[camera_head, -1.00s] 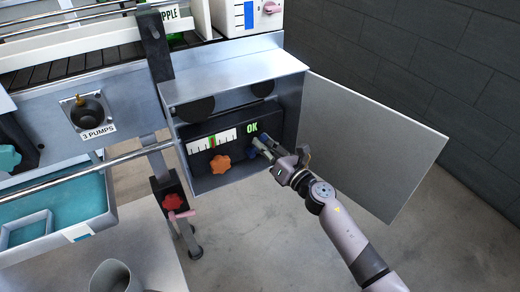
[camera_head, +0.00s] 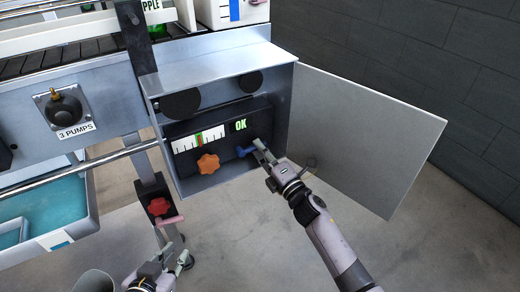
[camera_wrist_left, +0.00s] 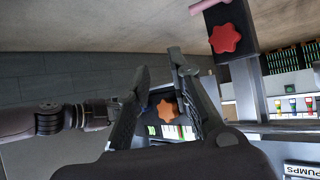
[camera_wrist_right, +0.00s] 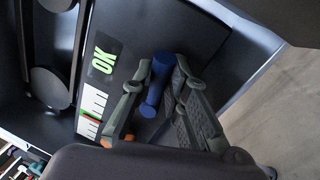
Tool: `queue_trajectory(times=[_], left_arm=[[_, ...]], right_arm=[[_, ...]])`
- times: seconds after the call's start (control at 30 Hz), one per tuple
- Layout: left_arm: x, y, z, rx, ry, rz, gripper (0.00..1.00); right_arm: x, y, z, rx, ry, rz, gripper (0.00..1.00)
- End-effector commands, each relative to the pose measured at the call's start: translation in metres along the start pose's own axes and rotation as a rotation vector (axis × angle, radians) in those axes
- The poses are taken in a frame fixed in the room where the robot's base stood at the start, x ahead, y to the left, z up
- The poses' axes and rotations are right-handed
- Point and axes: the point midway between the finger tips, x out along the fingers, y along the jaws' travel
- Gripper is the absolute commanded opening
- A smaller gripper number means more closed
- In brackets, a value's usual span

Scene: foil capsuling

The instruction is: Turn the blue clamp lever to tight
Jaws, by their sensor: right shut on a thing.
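The blue clamp lever (camera_head: 244,152) is on the dark panel inside the open metal box, below the green "OK" display (camera_head: 240,125). My right gripper (camera_head: 260,146) is at the lever from the right. In the right wrist view the blue lever (camera_wrist_right: 158,78) sits between the fingers of my right gripper, which are shut on it; its blue shaft runs down to the panel. My left gripper (camera_head: 178,256) is at the bottom of the head view, away from the lever. In the left wrist view its fingers (camera_wrist_left: 160,73) are apart with nothing between them.
An orange star knob (camera_head: 208,164) and a gauge (camera_head: 199,139) with a green-and-red mark are left of the lever. A red knob (camera_head: 159,206) on a leg is above my left gripper.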

Motion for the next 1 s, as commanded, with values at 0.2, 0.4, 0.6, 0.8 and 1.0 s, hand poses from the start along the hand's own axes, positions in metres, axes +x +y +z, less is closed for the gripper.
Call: queue_trajectory(times=[0.2, 0.4, 0.6, 0.8, 1.0], left_arm=[[0.003, 0.002, -0.014, 0.0, 0.073, 0.005, 0.2], [0.003, 0.003, -0.021, 0.001, 0.104, 0.007, 0.2], [0.003, 0.003, -0.023, 0.001, 0.116, 0.007, 0.2], [0.003, 0.004, -0.023, 0.001, 0.116, 0.008, 0.2], [0.003, 0.004, -0.023, 0.001, 0.116, 0.008, 0.2]], right_arm=[[-0.002, -0.007, -0.001, 0.116, -0.023, -0.001, 0.0], [-0.002, -0.01, -0.001, 0.169, -0.034, 0.0, 0.0], [-0.002, -0.011, -0.001, 0.19, -0.038, 0.0, 0.0], [-0.002, -0.011, -0.002, 0.192, -0.039, 0.0, 0.0], [-0.002, -0.011, -0.002, 0.192, -0.039, 0.0, 0.2]])
